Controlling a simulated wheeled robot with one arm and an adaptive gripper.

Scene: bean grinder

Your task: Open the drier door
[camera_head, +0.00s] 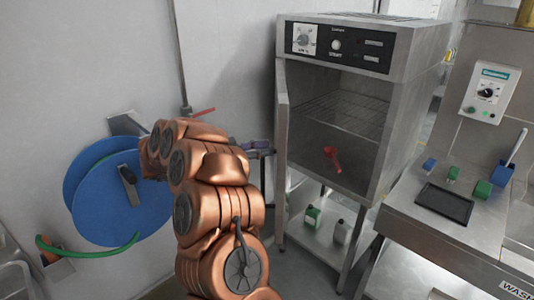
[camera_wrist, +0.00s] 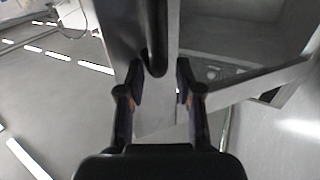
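The drier (camera_head: 400,75) is a metal cabinet on a stand, with a dark control panel on top. Its front is open and shows a wire rack and a red item inside. The drier door (camera_head: 282,135) stands swung out at the left of the opening, seen nearly edge-on. My gripper (camera_head: 264,149) is just left of the door's outer face. In the wrist view my gripper (camera_wrist: 159,82) has its two fingers apart on either side of a dark handle (camera_wrist: 156,45) and the grey door panel. No firm contact with the handle shows.
A blue hose reel (camera_head: 105,200) is on the wall at left, behind my arm. A metal counter (camera_head: 430,230) with a dark tray is at right. Floor shows left of the stand.

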